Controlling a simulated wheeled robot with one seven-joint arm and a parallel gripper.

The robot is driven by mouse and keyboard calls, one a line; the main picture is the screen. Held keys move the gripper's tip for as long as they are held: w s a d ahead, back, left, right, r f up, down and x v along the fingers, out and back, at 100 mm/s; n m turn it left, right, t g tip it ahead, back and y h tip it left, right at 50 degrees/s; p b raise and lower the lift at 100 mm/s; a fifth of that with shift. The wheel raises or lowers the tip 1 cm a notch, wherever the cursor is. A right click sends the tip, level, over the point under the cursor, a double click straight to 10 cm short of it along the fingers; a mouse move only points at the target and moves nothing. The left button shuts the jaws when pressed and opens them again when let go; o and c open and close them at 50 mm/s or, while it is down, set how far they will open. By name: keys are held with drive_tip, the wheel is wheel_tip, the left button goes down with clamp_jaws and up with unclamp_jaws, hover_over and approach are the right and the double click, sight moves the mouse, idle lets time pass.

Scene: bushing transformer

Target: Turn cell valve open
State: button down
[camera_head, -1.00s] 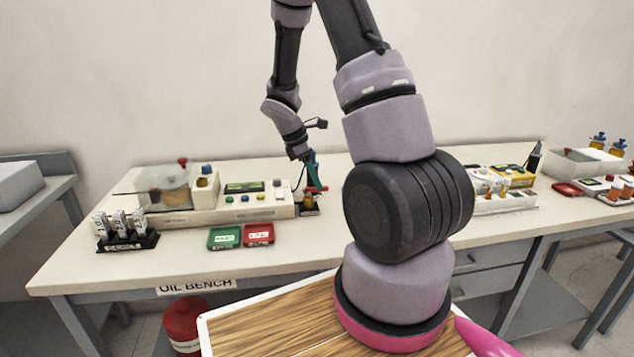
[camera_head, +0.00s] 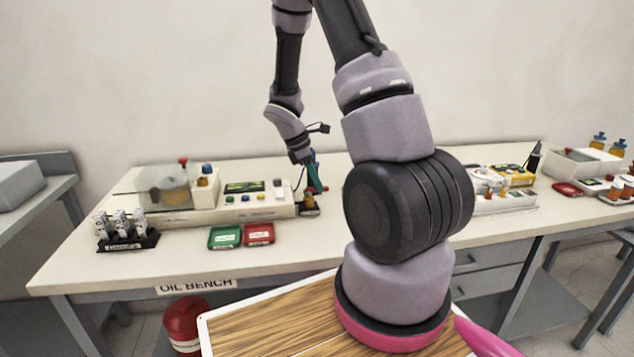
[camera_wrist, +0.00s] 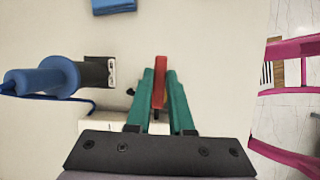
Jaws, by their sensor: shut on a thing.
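The cell valve shows as a red lever handle (camera_wrist: 160,75) in the wrist view, standing between my green fingers. My gripper (camera_wrist: 160,95) is shut on this red handle, one finger on each side. In the head view my gripper (camera_head: 315,180) is at the right end of the white test unit (camera_head: 240,211) on the bench, beside a small amber piece (camera_head: 309,200). The handle is mostly hidden by the fingers there. The valve's body is hidden below the gripper in the wrist view.
A blue cylindrical fitting (camera_wrist: 45,80) with a cable lies left of my fingers in the wrist view. Green (camera_head: 224,237) and red (camera_head: 259,234) trays lie in front of the unit. A vial rack (camera_head: 127,241) stands left.

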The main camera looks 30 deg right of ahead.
drive_tip(key=m, duration=0.1)
drive_tip(key=m+g, duration=0.1)
drive_tip(key=m, duration=0.2)
drive_tip(key=shift+s+a+y, duration=0.25)
drive_tip(key=shift+s+y, duration=0.15)
drive_tip(key=m, duration=0.1)
drive_tip(key=m+g+y, duration=0.1)
drive_tip(key=m, duration=0.3)
drive_tip(key=shift+s+a+g, duration=0.3)
drive_tip(key=shift+a, duration=0.1)
drive_tip(key=m+y, duration=0.1)
drive_tip(key=m, duration=0.1)
drive_tip(key=a+m+y, duration=0.1)
drive_tip(key=m, duration=0.1)
drive_tip(key=shift+s, duration=0.15)
drive_tip(key=shift+a+m+y, duration=0.2)
drive_tip(key=shift+m+y, duration=0.2)
drive_tip(key=shift+m, duration=0.7)
drive_tip(key=shift+a+m+y, duration=0.2)
drive_tip(key=shift+m+y, duration=0.2)
drive_tip(key=shift+m, duration=0.7)
drive_tip(key=c, duration=0.8)
unclamp_jaws()
